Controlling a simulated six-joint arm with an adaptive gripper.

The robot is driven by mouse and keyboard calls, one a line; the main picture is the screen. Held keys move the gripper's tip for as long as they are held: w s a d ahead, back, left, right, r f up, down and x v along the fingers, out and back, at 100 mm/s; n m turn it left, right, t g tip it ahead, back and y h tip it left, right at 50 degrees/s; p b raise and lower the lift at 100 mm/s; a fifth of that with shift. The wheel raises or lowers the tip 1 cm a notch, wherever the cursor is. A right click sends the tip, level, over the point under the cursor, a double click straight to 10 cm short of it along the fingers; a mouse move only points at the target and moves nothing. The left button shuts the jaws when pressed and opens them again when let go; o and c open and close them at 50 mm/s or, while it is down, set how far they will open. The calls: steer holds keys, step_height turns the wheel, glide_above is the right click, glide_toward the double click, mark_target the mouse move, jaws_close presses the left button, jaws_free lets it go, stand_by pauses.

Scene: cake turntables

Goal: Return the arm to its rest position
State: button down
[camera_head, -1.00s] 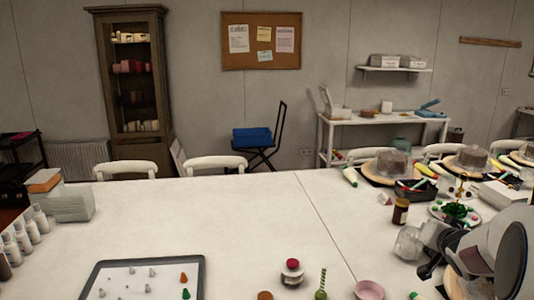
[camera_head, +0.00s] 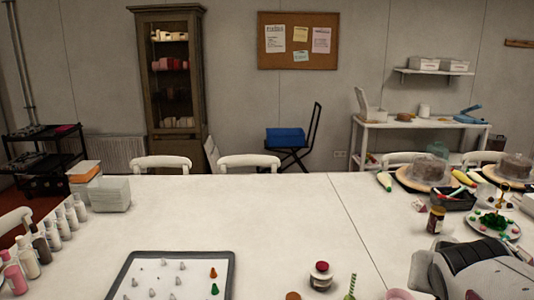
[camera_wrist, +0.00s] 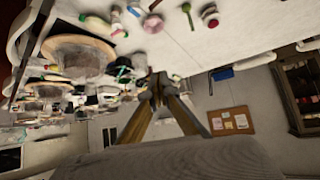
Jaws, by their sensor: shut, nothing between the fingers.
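My gripper (camera_wrist: 155,83) shows in the wrist view, its two fingers converging to dark tips that meet near the middle of the picture. It is shut and empty, with the room seen turned over behind it. In the head view my arm (camera_head: 472,272) shows at the lower right, over the right part of the white table (camera_head: 250,215). My gripper's tips cannot be made out in the head view.
Near my arm are a brown jar (camera_head: 436,219), a plate of decorations (camera_head: 495,225) and covered cakes (camera_head: 427,170). A dark-rimmed tray (camera_head: 231,262) with small cones, a red-topped jar (camera_head: 321,275) and bottles (camera_head: 63,223) stand further left. The table's middle is clear.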

steer(key=s+a+f+n+g+y, duration=0.1)
steer(key=s+a+f+n+y, duration=0.1)
steer(key=s+a, duration=0.5)
steer(key=s+a+f+n+g+y, duration=0.2)
steer(key=s+a+f+n, duration=0.1)
steer(key=s+a, duration=0.5)
steer(key=s, duration=0.3)
steer(key=shift+s+a+f, duration=0.15)
steer(key=shift+s, duration=0.05)
steer(key=c, duration=2.2)
jaws_free()
steer(key=w+d+f+m+g+h, duration=0.1)
steer(key=w+d+f+m+g, duration=0.15)
steer(key=w+d+f, duration=0.65)
steer(key=w+d+f+m+g+h, duration=0.1)
steer(key=w+d+f+m, duration=0.45)
steer(key=d, duration=0.85)
steer(key=w+d+f+m+g, duration=0.1)
steer(key=w+d+f, duration=0.3)
steer(key=w+d, duration=0.6)
steer(key=w+d+r, duration=0.1)
steer(key=d, duration=0.1)
steer(key=w+d+m+t+h, duration=0.1)
steer(key=w+d, duration=0.1)
steer(key=w+d+r+m, duration=0.1)
steer(key=d, duration=0.1)
steer(key=shift+w+r+h, duration=0.3)
steer(key=shift+w+h, duration=0.05)
steer(key=shift+h, duration=0.05)
